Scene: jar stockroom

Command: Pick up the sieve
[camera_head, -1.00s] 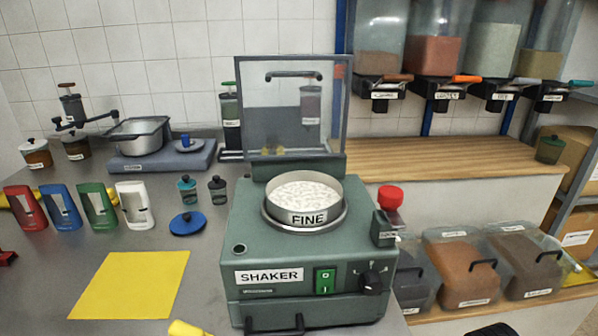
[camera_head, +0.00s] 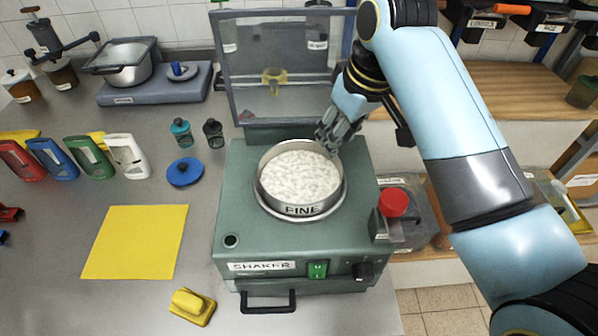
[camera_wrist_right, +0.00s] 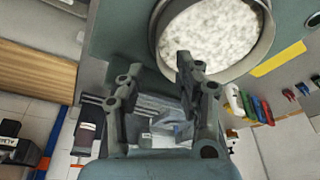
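The sieve (camera_head: 301,209), a round metal pan labelled FINE and filled with white granules, sits on top of the green shaker (camera_head: 232,190). The shaker's clear lid (camera_head: 285,95) stands raised behind it. My right gripper (camera_head: 330,143) is at the sieve's far right rim, pointing down. In the right wrist view the sieve (camera_wrist_right: 212,30) lies just beyond the fingertips of the right gripper (camera_wrist_right: 157,75). The fingers are apart with nothing between them. I cannot tell whether a finger touches the rim. My left gripper is not in view.
A red knob (camera_head: 395,203) stands at the shaker's right side. A yellow mat (camera_head: 135,242), a yellow block (camera_head: 191,306) and a blue lid (camera_head: 185,172) lie to the left. The counter left of the shaker has free room.

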